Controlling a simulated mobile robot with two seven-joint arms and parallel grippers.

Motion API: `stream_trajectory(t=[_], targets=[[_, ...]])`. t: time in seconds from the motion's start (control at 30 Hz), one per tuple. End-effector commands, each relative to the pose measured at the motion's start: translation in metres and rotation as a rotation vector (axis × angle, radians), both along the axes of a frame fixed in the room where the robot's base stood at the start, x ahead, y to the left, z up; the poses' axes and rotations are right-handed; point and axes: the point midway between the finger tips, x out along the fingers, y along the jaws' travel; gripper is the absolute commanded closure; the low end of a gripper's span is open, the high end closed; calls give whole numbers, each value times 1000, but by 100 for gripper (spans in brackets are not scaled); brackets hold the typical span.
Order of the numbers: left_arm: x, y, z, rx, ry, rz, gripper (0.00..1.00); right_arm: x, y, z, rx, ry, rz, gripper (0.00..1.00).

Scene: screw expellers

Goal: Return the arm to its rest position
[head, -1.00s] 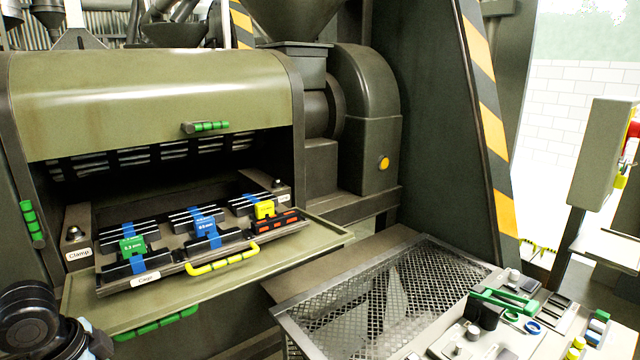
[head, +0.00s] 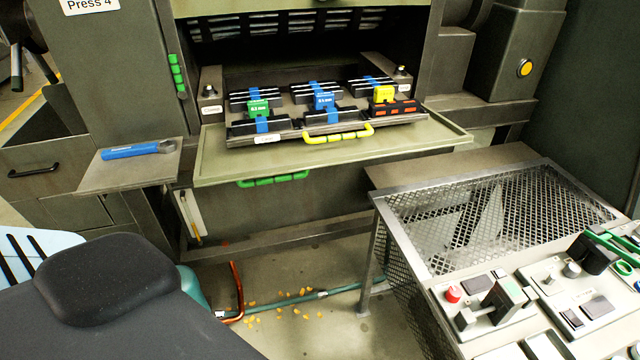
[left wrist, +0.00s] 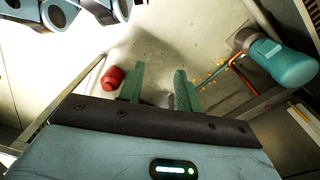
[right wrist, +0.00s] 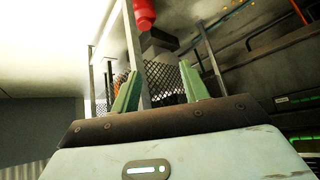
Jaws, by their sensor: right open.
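My left gripper (left wrist: 160,88) shows in the left wrist view with its two green fingers apart and nothing between them, above the floor. My right gripper (right wrist: 160,90) shows in the right wrist view, open and empty, with a mesh guard (right wrist: 160,78) behind its fingers. Neither gripper shows in the head view.
The press's pull-out tray (head: 220,160) holds several black blocks with blue, green and yellow tags. A blue-handled wrench (head: 135,150) lies on a side shelf (head: 110,178). A mesh-topped frame (head: 440,225) and control panel (head: 450,318) stand at right. Yellow bits (head: 290,303) litter the floor.

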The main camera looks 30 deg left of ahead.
Motion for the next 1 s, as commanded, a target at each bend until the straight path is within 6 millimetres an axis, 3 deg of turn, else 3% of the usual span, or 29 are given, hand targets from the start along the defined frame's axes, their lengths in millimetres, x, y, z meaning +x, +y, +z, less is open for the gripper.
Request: stream_trajectory(t=[0.33,0.67,1.0], targets=[[-35,-38,10,29,59,158,66,7,0,3,1,-15,0,55],[1,-45,-17,-25,-162,150,66,18,-1,18,-1,-45,0,55],[43,-58,-40,-120,-509,152,66,25,-3,37,-7,-75,4,55]])
